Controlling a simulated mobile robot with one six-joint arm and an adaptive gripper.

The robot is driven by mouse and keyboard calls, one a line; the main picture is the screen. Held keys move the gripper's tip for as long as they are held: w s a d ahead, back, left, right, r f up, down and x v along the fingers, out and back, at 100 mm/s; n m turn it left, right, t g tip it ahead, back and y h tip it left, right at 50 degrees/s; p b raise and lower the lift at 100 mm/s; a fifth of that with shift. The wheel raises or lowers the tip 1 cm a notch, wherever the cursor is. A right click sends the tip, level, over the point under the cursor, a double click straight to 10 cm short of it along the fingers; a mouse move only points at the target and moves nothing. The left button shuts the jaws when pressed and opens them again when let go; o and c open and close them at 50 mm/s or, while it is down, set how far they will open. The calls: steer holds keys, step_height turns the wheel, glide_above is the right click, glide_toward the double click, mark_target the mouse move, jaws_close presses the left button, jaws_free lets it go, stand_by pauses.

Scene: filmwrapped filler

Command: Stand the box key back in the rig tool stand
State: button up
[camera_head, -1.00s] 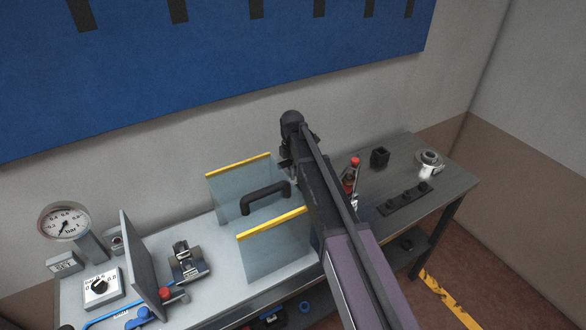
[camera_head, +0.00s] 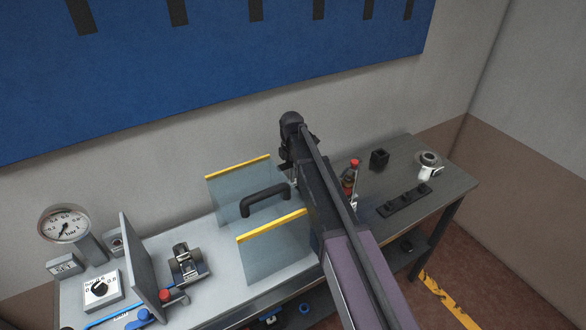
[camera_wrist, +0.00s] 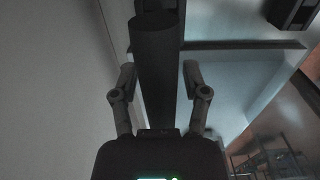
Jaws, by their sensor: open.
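My gripper (camera_wrist: 160,78) shows in the wrist view with its two fingers apart. A dark, round-ended bar (camera_wrist: 157,45) stands in line between the fingers, with a gap on each side. I cannot tell whether it is the box key. In the head view my own arm hides the gripper's fingers and what is near them. A low black strip with several sockets (camera_head: 403,201) lies on the right part of the bench and may be the rig tool stand. A black open square holder (camera_head: 379,158) stands behind it. I cannot pick out the box key for sure.
Two clear guard panels with yellow top edges (camera_head: 272,225) and a black handle (camera_head: 265,200) stand mid-bench. A red-capped bottle (camera_head: 350,178) is right beside my arm. A metal cup-like part (camera_head: 428,165) sits far right. A gauge (camera_head: 65,224) and clamp fixture (camera_head: 187,263) are left.

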steer(key=shift+r+p, duration=5.65)
steer(key=shift+r, duration=0.2)
steer(key=shift+s+d+m, duration=0.3)
steer(key=shift+s+d, duration=0.1)
steer(key=s+d+m, duration=2.2)
steer(key=s+m, duration=0.2)
steer(key=s, duration=0.1)
steer(key=shift+s+d, duration=0.15)
steer(key=shift+d, duration=0.25)
